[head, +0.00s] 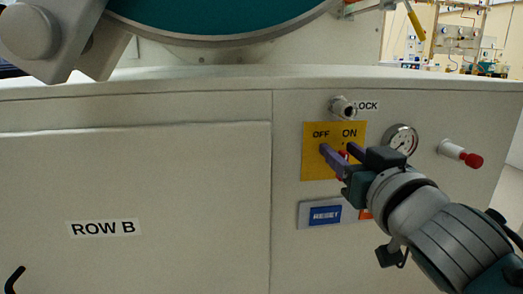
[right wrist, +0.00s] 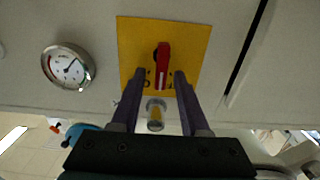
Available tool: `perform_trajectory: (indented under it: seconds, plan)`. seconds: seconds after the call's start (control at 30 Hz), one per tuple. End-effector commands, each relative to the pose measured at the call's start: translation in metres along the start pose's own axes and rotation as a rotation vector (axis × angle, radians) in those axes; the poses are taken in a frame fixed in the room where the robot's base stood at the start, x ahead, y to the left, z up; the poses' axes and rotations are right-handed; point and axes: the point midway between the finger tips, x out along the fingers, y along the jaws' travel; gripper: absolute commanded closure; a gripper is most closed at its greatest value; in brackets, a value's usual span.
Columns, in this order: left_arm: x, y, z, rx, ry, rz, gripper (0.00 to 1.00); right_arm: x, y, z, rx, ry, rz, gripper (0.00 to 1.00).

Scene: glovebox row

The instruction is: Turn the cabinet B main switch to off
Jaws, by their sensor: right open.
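The main switch is a red handle on a yellow plate (head: 313,168) marked OFF on the left and ON on the right, on the panel right of the ROW B door. My right gripper (head: 338,148) is open in front of the plate, and its purple fingers hide most of the red handle (head: 344,155). In the right wrist view the red handle (right wrist: 163,66) stands between the two open fingertips (right wrist: 159,74), apart from both. That view is turned over, with the labels at the plate's lower edge and partly hidden. My left gripper is not in view.
A LOCK fitting (head: 342,107) sits above the plate. A pressure gauge (head: 402,139) and a red-tipped knob (head: 461,153) stick out to the right. A blue RESET button (head: 325,215) is below, beside a partly hidden orange part. The worktop edge (head: 200,82) runs above the panel.

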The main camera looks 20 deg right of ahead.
Motion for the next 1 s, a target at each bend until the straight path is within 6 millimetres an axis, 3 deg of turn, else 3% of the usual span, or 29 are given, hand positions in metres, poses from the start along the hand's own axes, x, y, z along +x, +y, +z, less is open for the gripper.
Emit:
perform_trajectory:
  seconds: [0.07, 0.47, 1.0]
  plan:
    - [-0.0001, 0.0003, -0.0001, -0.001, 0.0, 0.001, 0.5, -0.0002, 0.0, 0.0001, 0.0, 0.0, 0.0, 0.55]
    - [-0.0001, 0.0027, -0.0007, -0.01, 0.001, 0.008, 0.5, -0.0005, 0.0, 0.0003, 0.0, -0.001, 0.0, 1.0]
    - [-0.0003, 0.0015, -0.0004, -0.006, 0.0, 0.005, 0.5, -0.0006, -0.0003, 0.0003, -0.01, -0.001, 0.0, 1.0]
